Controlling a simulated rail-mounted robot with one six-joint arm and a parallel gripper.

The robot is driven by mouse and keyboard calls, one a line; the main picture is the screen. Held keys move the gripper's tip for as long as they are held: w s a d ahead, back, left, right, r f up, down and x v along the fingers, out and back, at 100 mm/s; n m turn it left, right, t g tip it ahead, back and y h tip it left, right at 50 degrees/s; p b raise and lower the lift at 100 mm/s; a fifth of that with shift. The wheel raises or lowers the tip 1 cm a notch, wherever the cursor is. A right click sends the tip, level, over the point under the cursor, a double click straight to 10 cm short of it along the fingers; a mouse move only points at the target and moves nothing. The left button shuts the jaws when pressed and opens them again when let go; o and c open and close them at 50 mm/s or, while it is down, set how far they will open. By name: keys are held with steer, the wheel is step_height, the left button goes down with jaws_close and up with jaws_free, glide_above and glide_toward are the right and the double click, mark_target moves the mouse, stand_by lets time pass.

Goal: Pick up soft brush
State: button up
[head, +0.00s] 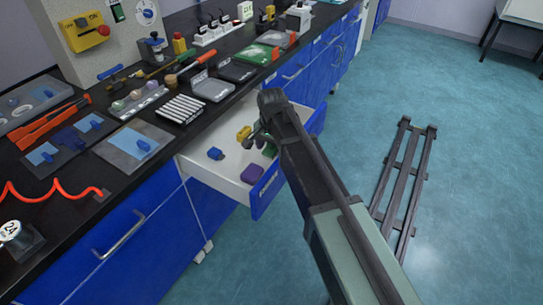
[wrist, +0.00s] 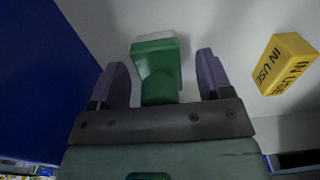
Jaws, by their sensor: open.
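My gripper (head: 257,137) is low over the open white drawer (head: 205,170) in the head view. In the wrist view, its two dark fingers (wrist: 162,70) are open, one on each side of a green object (wrist: 155,52) with a block-like end. The fingers show gaps to it on both sides. I cannot tell whether this green object is the soft brush. In the head view, a green piece (head: 269,150) shows beside the gripper, partly hidden by my arm. Long-handled tools (head: 186,69) lie on the black counter; I cannot tell whether one is a soft brush.
A yellow "IN USE" block (wrist: 287,64) lies to the right in the wrist view. A blue piece (head: 215,153) and a purple piece (head: 252,174) are also in the drawer. The blue drawer front (head: 265,190) bounds it. The counter (head: 75,190) is crowded.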

steer(key=shift+r, duration=0.1)
steer(key=c, duration=1)
steer(key=shift+c, duration=0.2)
step_height(320, 180, up, 20)
steer(key=p, duration=2)
